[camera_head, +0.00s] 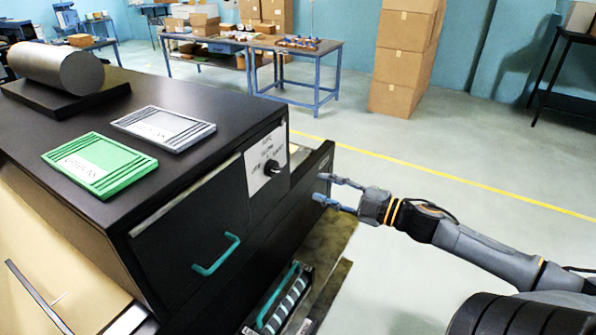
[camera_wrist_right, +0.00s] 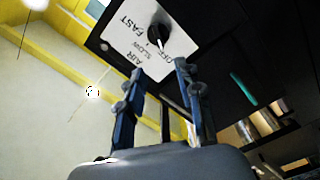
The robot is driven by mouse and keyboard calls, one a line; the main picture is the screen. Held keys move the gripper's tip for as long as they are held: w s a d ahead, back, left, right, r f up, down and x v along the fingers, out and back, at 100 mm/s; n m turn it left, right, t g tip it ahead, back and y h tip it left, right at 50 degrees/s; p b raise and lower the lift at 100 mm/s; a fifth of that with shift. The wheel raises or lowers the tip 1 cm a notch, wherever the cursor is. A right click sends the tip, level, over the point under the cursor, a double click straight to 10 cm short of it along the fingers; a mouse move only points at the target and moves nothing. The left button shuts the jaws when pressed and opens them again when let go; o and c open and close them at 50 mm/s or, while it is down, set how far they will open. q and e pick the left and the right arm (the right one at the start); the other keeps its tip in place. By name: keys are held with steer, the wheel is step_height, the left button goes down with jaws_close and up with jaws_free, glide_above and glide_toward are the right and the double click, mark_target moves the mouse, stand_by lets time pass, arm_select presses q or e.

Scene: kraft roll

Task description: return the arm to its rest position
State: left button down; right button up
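My right gripper (camera_head: 320,187) is open and empty, its two blue fingers apart. It is to the right of the black cabinet (camera_head: 215,208), near a dark upright panel at the cabinet's right side. In the right wrist view the open fingers (camera_wrist_right: 158,72) reach up toward a white plate (camera_wrist_right: 148,52) lettered AIR, SLOW, FAST and OFF. A black knob (camera_wrist_right: 158,33) sits on that plate, apart from the fingers. The knob (camera_head: 271,168) also shows in the head view. My left gripper is in neither view.
A green tray (camera_head: 98,165), a grey tray (camera_head: 163,129) and a grey roll (camera_head: 58,69) are on the cabinet top. A teal handle (camera_head: 216,254) sticks out in front. Stacked cartons (camera_head: 405,55) and a workbench (camera_head: 285,50) stand behind. The floor at right is open.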

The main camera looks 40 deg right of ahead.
steer(key=s+d+f+m+g+h+b, duration=0.1)
steer(key=s+d+f+m+h, duration=0.2)
steer(key=f, duration=0.6)
steer(key=s+d+f+m+g+h, duration=0.1)
steer(key=s+d+f+m+h, duration=0.3)
steer(key=f, duration=0.6)
steer(key=d+f+m+g+h+b, duration=0.1)
steer(key=d+f+m+h, duration=0.1)
steer(key=d+f, duration=0.5)
steer(key=s+a+f+m+g, duration=0.1)
steer(key=s+a+f, duration=0.15)
steer(key=f, duration=0.45)
steer(key=s+a+f+m+g, duration=0.1)
steer(key=s+f+m, duration=0.15)
steer(key=f, duration=0.35)
steer(key=s+a+f+g, duration=0.35)
steer(key=s+f, duration=0.35)
steer(key=f, duration=0.4)
steer(key=s+a+f+m+g+y+b, duration=0.1)
steer(key=s+a+f+g, duration=0.2)
steer(key=s+a+f, duration=0.6)
steer(key=s+a+f+m+g+y+b, duration=0.1)
steer(key=s+a+f+g, duration=0.3)
steer(key=s+a+f, duration=0.5)
steer(key=s+a, duration=0.3)
steer(key=a, duration=0.4)
steer(key=shift+a, duration=0.3)
